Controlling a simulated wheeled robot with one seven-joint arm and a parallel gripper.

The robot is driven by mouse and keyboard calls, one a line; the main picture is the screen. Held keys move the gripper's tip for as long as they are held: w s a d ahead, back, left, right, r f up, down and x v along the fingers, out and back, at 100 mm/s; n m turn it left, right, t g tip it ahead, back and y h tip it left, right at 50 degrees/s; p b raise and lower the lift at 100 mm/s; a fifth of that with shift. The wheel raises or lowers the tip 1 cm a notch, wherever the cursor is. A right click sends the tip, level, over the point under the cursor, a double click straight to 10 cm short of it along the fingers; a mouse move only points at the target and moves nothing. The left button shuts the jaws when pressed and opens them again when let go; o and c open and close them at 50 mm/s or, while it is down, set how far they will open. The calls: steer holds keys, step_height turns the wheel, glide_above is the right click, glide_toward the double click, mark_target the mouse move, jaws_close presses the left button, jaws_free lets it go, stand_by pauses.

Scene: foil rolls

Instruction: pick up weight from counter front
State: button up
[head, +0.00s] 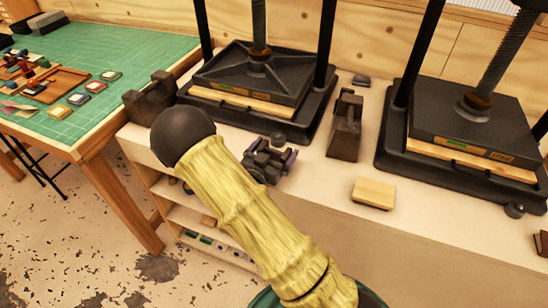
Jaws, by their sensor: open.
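A dark, worn metal weight (345,127) with a handle-like top stands upright on the pale counter (315,185), between the two presses. A similar dark weight (150,100) stands at the counter's left end, beside the left press. My gripper (270,162) is a small dark shape with purplish sides, just in front of the left press and left of the middle weight. It is open and apart from both weights. My yellow arm link covers part of it, so its fingertips and its height over the counter are hard to tell.
A left press (262,85) and a right press (470,130) stand along the back. A pale wooden block (374,193) lies near the front edge. A green-topped table (125,50) with small items stands left. Shelves (190,215) show below the counter.

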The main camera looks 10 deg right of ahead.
steer(key=shift+c, duration=0.4)
steer(key=c, duration=1.5)
steer(key=shift+r, duration=0.15)
steer(key=shift+c, duration=0.6)
steer(key=shift+w+r, duration=0.1)
steer(key=shift+r, duration=4.9)
